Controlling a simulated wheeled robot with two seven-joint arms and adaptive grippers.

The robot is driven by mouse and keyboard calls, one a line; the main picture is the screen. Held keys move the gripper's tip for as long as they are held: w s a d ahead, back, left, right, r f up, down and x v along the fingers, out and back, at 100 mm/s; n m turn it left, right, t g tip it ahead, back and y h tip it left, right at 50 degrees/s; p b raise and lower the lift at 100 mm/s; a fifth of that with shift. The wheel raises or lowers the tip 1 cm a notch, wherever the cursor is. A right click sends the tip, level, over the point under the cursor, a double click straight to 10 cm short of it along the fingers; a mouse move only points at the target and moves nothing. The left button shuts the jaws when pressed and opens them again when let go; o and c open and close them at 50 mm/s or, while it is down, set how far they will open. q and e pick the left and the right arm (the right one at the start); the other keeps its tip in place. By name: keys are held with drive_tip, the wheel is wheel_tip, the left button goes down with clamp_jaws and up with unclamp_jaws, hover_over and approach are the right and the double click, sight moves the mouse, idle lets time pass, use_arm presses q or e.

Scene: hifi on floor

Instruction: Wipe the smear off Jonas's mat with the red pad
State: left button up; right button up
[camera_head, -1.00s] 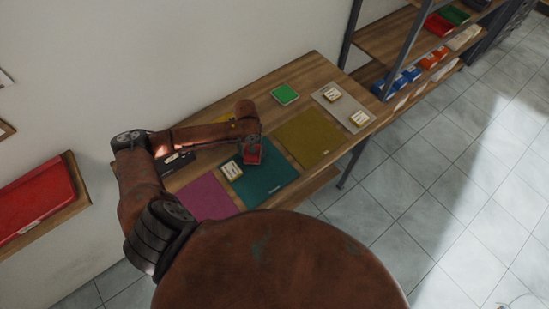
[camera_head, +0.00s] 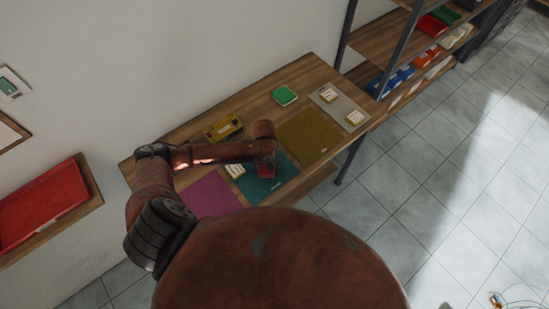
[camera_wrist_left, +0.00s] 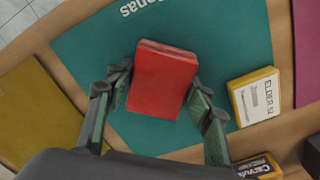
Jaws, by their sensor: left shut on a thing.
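My left gripper (camera_wrist_left: 160,78) is shut on the red pad (camera_wrist_left: 163,85), its fingers on either side of it. The pad is over the teal mat (camera_wrist_left: 90,55), which has "onas" readable on it. I cannot tell whether the pad touches the mat. In the head view the left gripper (camera_head: 266,163) is over the teal mat (camera_head: 285,172), with a little of the red pad (camera_head: 264,171) showing. No smear shows on the visible part of the mat; the part under the pad and gripper is hidden. My right gripper is out of view.
A small labelled box (camera_wrist_left: 256,97) stands at the teal mat's edge. An olive mat (camera_head: 309,135) and a magenta mat (camera_head: 212,195) lie on either side. A yellow box (camera_head: 223,128) and a green pad (camera_head: 284,95) are behind. A shelf rack (camera_head: 385,40) stands beyond the table.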

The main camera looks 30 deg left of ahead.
use_arm(q)
drive_tip(key=shift+s+d+p, duration=0.35)
drive_tip(key=shift+d+p, duration=0.05)
drive_tip(key=shift+d, duration=0.4)
drive_tip(key=shift+s+d+r+p, duration=0.25)
drive_tip(key=shift+s+p, duration=0.05)
drive_tip(key=shift+p, duration=0.4)
wheel_tip(320, 180, up, 2)
drive_tip(key=shift+w+r+p, duration=0.1)
drive_tip(key=shift+r+p, duration=0.15)
drive_tip(key=shift+p, duration=0.55)
drive_tip(key=shift+w+r+p, duration=0.1)
drive_tip(key=shift+r+p, duration=0.15)
drive_tip(key=shift+p, duration=0.1)
wheel_tip(320, 180, up, 2)
drive_tip(key=shift+r+p, duration=0.1)
drive_tip(key=shift+p, duration=0.65)
drive_tip(key=shift+r, duration=1.25)
